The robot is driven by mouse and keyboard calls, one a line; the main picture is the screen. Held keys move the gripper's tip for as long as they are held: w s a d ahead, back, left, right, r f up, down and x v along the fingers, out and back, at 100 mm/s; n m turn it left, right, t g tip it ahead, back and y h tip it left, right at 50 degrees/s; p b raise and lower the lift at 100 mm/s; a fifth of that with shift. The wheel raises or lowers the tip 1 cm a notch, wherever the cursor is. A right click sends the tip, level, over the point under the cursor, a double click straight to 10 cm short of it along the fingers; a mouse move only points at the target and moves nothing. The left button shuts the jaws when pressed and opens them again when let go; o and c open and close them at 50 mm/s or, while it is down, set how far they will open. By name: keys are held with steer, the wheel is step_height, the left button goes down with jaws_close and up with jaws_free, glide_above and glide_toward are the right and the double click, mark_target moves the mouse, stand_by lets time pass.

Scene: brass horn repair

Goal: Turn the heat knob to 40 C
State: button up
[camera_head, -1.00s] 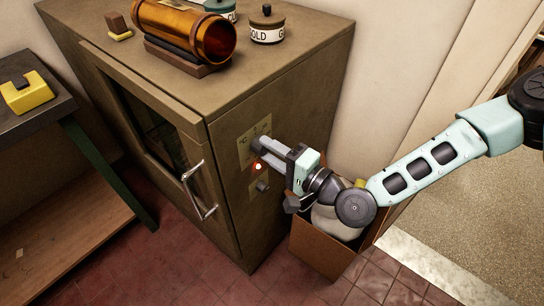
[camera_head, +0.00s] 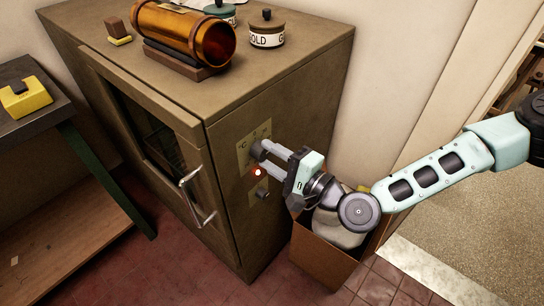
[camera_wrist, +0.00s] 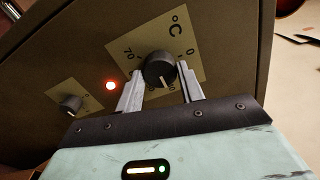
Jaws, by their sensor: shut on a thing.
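The heat knob (camera_wrist: 160,70) is dark and round, with a pale pointer line. It sits on a pale dial plate (camera_wrist: 187,23) marked °C, with 70 at the left and 0 at the right. In the wrist view its pointer aims down, between my fingers; I cannot read a setting there. My gripper (camera_wrist: 161,88) is shut on the knob, one finger at each side.
A red lamp (camera_head: 258,171) glows below the dial, and a smaller knob (camera_head: 261,191) is beneath it. The door handle (camera_head: 194,197) juts out at the left. A cardboard box (camera_head: 318,262) stands below my wrist. A copper tube (camera_head: 190,32) and pots rest on the oven.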

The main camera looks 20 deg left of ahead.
steer(key=o, duration=1)
steer(key=shift+d, duration=0.15)
steer(key=shift+p+v, duration=0.4)
steer(key=shift+v, duration=8.2)
steer(key=shift+f, duration=0.1)
steer(key=shift+s, duration=0.1)
